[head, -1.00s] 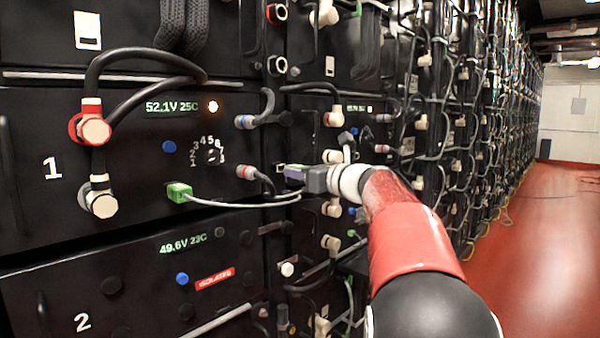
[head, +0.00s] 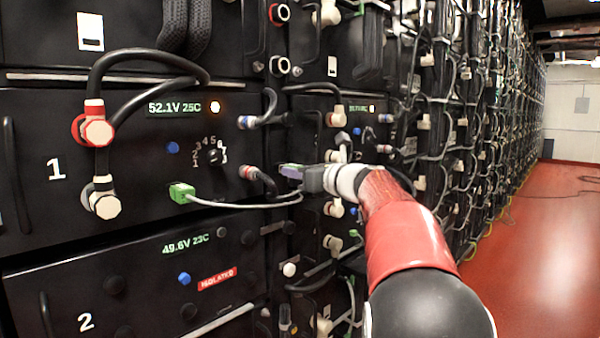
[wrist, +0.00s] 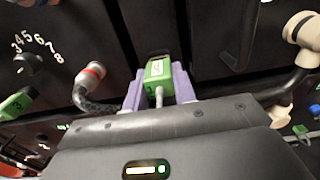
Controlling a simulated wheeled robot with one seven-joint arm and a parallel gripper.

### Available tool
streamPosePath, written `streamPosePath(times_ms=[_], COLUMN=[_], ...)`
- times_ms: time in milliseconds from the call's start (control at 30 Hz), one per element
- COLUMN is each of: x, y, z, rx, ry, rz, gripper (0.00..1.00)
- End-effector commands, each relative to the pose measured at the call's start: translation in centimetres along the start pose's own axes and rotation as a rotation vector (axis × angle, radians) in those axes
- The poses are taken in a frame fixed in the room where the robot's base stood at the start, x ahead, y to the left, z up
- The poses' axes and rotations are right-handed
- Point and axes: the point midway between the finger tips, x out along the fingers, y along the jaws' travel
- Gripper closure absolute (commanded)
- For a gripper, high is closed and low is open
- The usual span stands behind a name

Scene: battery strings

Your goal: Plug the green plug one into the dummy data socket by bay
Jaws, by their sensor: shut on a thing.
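My gripper (wrist: 158,88) is shut on a green plug (wrist: 158,70), which sits between its two purple fingers. A pale cable runs back from the plug. The plug's front end is at a small dark opening in the black panel (wrist: 154,52), which looks like the socket; I cannot tell how far it is in. In the head view my gripper (head: 290,171) is at the panel right of bay 1, and it hides the socket. Another green plug (head: 181,193) sits in bay 1 with a pale cable; it also shows at the left of the wrist view (wrist: 16,104).
A grey-red connector (head: 250,172) with a dark braided cable is just left of my gripper. A rotary dial (head: 213,156) is on bay 1. A beige elbow connector (wrist: 300,30) is at right in the wrist view.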

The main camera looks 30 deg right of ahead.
Motion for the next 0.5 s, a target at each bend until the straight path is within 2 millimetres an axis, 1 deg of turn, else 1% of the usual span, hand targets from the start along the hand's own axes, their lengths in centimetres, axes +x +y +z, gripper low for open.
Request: streamPosePath(times_ms=[500], x=[1.3], y=[0.0], z=[0.0], rx=[-0.001], ry=[0.0], rz=[0.001], gripper=[1.0])
